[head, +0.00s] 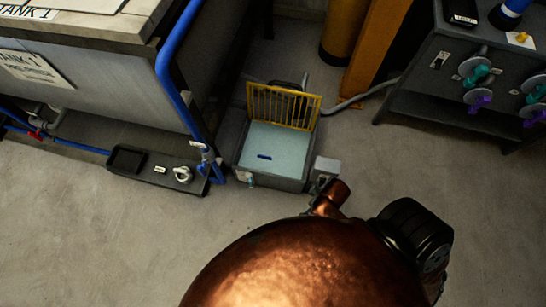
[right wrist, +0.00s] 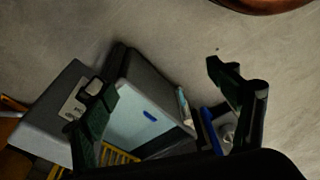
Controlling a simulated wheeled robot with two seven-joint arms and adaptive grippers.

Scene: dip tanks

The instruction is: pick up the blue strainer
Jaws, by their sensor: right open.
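A small dark-blue object (head: 264,156), the only candidate I see for the blue strainer, lies within the pale blue area of a grey open-topped basin (head: 273,181) on the floor. It is too small to make out its form. It also shows in the right wrist view (right wrist: 150,115), between the fingers of my right gripper (right wrist: 155,80) in the picture. That gripper is open and empty, with its fingers wide apart. The object appears beyond the fingertips, and no contact shows. My left gripper is not in view.
A yellow slatted rack (head: 284,106) stands at the basin's far edge. A small grey box (head: 325,169) is at its right. A grey tank (head: 95,88) with a blue pipe (head: 177,75) is on the left. A dark valve cabinet (head: 450,95) stands right. The floor at left front is clear.

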